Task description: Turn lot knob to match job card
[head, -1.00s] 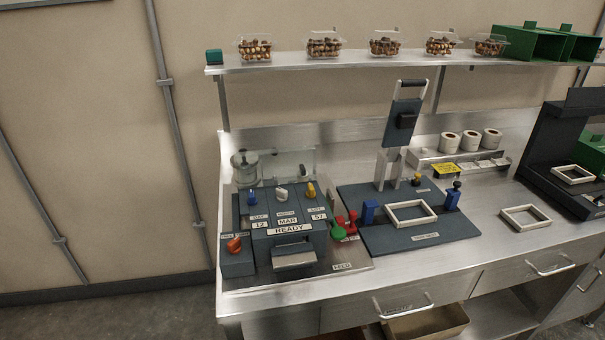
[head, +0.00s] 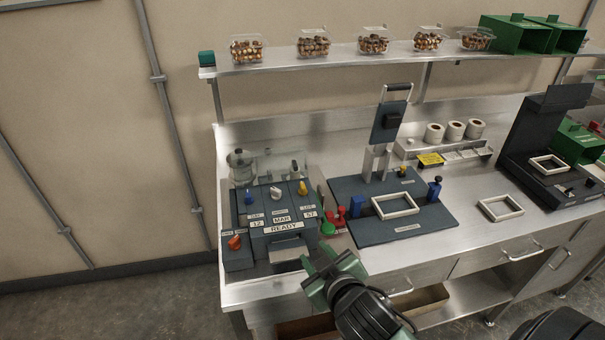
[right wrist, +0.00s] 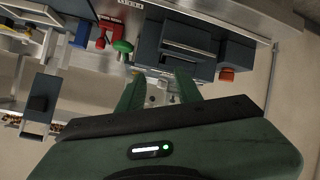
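The grey date printer (head: 262,220) has a blue, a white and a yellow knob in a row on top. The yellow lot knob (head: 302,188) is the rightmost, above a label reading 57. The other labels read 12 and MAR, above a READY plate (head: 284,229). A yellow card (head: 430,159) stands at the back right; its writing is too small to read, and I cannot tell if it is the job card. My right gripper (head: 325,262) is before the printer's front right, apart from the knob. Its fingers are spread and empty in the right wrist view (right wrist: 159,92). My left gripper is out of view.
A red-orange knob (head: 235,242) is at the printer's left. Green and red handles (head: 328,228) stand close on its right, beside the sealing press (head: 350,190). A shelf (head: 350,56) with clamshells runs above. The bench front (head: 440,252) is mostly clear.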

